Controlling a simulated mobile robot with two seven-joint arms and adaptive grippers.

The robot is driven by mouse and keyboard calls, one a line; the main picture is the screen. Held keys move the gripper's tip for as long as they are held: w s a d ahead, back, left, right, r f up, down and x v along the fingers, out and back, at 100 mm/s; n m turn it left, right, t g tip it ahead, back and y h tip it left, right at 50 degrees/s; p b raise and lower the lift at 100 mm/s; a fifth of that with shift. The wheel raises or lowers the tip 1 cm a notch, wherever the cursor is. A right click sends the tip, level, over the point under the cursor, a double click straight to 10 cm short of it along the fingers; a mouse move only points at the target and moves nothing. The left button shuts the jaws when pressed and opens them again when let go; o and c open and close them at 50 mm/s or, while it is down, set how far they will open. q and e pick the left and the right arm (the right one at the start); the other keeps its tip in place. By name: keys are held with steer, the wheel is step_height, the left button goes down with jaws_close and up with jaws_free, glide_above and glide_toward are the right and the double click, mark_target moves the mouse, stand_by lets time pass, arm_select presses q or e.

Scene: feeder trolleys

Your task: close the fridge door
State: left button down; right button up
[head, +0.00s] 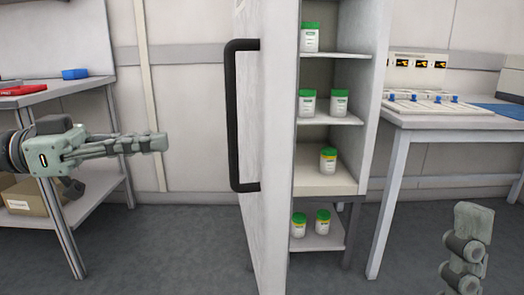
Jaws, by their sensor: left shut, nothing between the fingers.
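The fridge (375,100) stands open in the middle of the head view, its shelves showing. Its white door (275,220) stands swung out toward me, seen nearly edge-on, with a long black handle (232,120) on its left face. My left gripper (163,143) is shut and empty, pointing right, to the left of the handle with a visible gap. Part of my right gripper (470,245) shows at the lower right, apart from the fridge; its fingertips cannot be made out clearly. The door hides the left part of the fridge inside.
Several white jars with green lids (310,37) stand on the fridge shelves. A table (440,120) with blue-knobbed devices stands right of the fridge. A workbench (60,88) with red and blue items stands at left, a cardboard box (25,195) below. Grey floor lies clear between bench and door.

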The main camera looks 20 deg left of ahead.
mark_target(264, 135)
arm_select(q)
steer(key=x, duration=1.3)
steer(key=shift+w+d, duration=0.1)
steer(key=shift+d, duration=0.3)
steer(key=shift+p, duration=0.3)
